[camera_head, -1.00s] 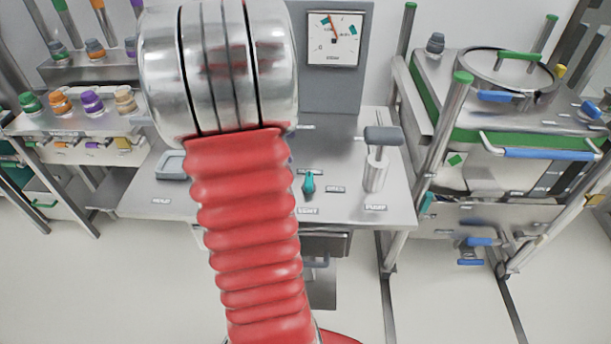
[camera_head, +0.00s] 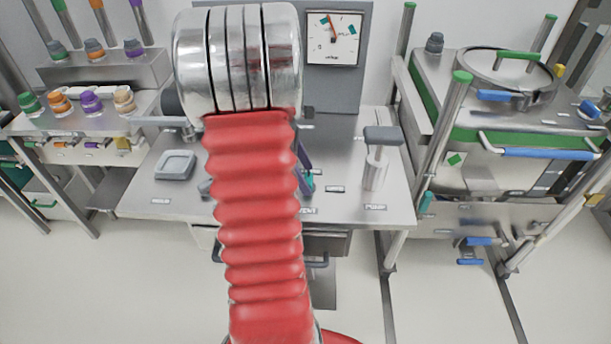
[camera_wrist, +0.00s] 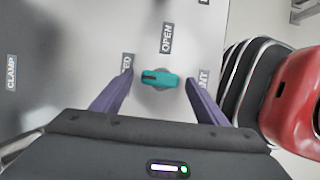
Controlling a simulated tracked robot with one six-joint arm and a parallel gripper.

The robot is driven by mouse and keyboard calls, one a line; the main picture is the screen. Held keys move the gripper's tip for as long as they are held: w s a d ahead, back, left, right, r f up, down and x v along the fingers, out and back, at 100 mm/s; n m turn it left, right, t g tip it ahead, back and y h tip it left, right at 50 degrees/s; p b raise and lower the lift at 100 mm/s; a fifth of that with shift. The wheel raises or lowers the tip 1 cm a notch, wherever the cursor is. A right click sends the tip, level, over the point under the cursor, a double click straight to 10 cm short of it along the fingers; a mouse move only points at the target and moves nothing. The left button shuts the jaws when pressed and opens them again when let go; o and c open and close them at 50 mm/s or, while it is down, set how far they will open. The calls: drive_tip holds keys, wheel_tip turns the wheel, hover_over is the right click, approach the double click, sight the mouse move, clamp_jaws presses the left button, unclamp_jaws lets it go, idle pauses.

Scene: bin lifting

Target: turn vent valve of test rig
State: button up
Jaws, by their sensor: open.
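The vent valve is a small teal handle (camera_wrist: 160,78) on the grey top of the test rig (camera_head: 345,208). In the wrist view it lies roughly level across the picture, below a label reading OPEN (camera_wrist: 167,38). My gripper (camera_wrist: 158,88) is open, with one purple finger on each side of the handle and a gap on both sides. In the head view my red arm hides most of the gripper; a purple finger and a bit of the teal handle (camera_head: 309,183) show at its right edge. Height above the handle is hard to judge.
A grey-topped pump post (camera_head: 375,172) stands right of the valve. A gauge (camera_head: 333,38) is on the upright panel behind. A grey square dish (camera_head: 175,165) lies at the left. A steel cart with a lidded vessel (camera_head: 497,75) stands to the right.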

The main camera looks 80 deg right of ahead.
drive_tip(key=shift+s+f, duration=0.2)
drive_tip(key=shift+f, duration=0.3)
drive_tip(key=c, duration=1.1)
